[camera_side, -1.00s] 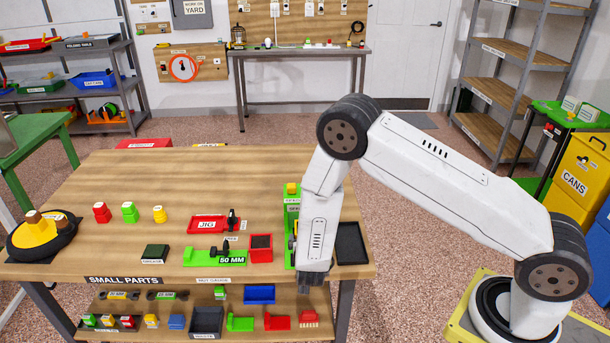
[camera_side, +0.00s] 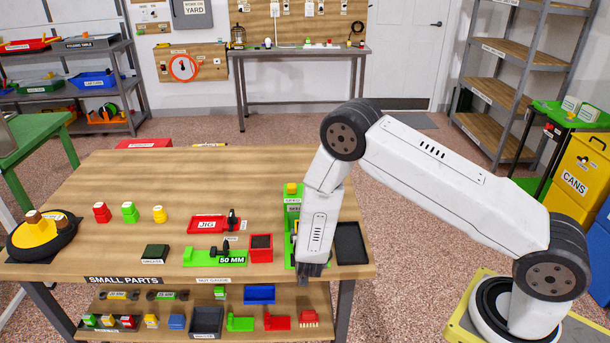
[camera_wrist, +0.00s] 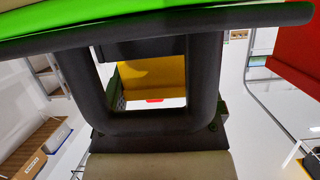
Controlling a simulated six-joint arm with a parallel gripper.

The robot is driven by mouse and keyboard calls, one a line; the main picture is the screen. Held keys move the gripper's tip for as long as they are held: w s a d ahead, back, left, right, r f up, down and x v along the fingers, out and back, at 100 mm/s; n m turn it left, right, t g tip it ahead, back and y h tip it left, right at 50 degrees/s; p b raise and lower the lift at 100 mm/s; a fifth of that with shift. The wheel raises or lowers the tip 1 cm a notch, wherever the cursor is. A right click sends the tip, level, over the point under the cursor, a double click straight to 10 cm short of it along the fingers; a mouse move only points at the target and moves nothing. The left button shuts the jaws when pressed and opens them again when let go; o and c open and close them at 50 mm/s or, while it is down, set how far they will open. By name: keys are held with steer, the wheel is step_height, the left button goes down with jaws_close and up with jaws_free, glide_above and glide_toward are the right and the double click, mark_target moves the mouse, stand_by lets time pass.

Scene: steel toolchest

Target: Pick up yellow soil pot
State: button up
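A small yellow pot-like piece (camera_side: 159,214) stands on the wooden table, right of a green piece (camera_side: 130,212) and a red piece (camera_side: 101,212) of similar shape. I cannot read a soil label on it. My gripper (camera_side: 312,273) hangs at the table's front edge, well to the right of the yellow piece. In the wrist view my gripper's dark parts (camera_wrist: 148,122) frame an opening. A yellow surface (camera_wrist: 152,78) shows through it; I cannot tell what it belongs to or whether it is held. The finger gap is unclear.
A green stand (camera_side: 290,225) is partly hidden behind my arm. A red box (camera_side: 261,241), black tray (camera_side: 351,228) and red jig tray (camera_side: 205,225) are nearby. The table's back half is mostly clear.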

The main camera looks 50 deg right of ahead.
steer(key=c, duration=0.7)
steer(key=shift+r, duration=0.15)
steer(key=shift+r, duration=1)
steer(key=s+r, duration=0.3)
steer(key=s, duration=0.1)
steer(key=s+a+r, duration=0.1)
steer(key=s+r, duration=0.3)
steer(key=s, duration=0.1)
steer(key=s+r, duration=0.3)
steer(key=s, duration=0.2)
steer(key=shift+a+r, duration=0.15)
steer(key=shift+r, duration=0.25)
